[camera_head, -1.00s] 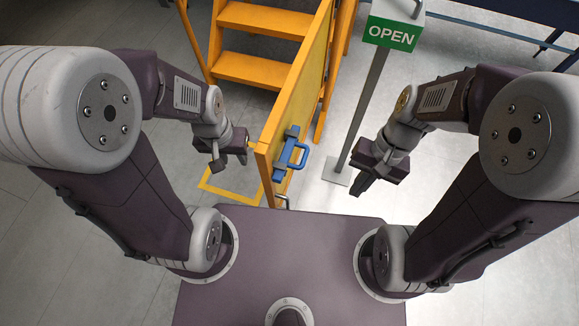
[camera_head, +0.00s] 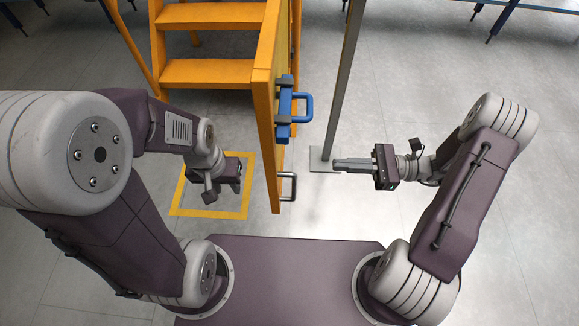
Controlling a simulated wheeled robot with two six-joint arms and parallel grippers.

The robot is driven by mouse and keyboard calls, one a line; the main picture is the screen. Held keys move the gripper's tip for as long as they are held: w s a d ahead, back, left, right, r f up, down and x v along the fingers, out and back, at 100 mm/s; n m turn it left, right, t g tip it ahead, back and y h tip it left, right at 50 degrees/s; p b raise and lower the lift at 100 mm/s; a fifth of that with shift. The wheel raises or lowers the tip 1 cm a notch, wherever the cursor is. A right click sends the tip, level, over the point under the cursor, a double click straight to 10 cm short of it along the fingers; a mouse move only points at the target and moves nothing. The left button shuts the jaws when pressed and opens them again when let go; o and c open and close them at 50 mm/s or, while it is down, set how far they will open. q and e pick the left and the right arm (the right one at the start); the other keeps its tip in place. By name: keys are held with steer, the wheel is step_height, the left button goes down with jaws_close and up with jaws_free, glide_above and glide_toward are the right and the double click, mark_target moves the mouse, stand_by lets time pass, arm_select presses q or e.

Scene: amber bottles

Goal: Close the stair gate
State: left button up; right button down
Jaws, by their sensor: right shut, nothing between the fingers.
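The stair gate (camera_head: 264,98) is an orange panel seen nearly edge-on. It stands swung out from the orange stairs (camera_head: 205,73) toward me. A blue handle (camera_head: 304,107) and, lower down, a silver pull handle (camera_head: 289,187) stick out from its right side. My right gripper (camera_head: 337,165) is shut and empty, to the right of the gate and apart from it, its fingers pointing left toward the silver handle. My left gripper (camera_head: 237,187) hangs left of the gate over the yellow floor outline, apart from the gate; its finger gap is not clear.
A grey sign post (camera_head: 343,85) on a flat base (camera_head: 322,159) stands right of the gate, close beyond my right fingertips. A yellow square outline (camera_head: 181,197) marks the floor left of the gate. Blue-framed tables (camera_head: 530,8) stand at the back. Floor on the right is open.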

steer(key=a+b, duration=0.3)
steer(key=a, duration=1)
steer(key=shift+a, duration=0.3)
steer(key=shift+a, duration=0.1)
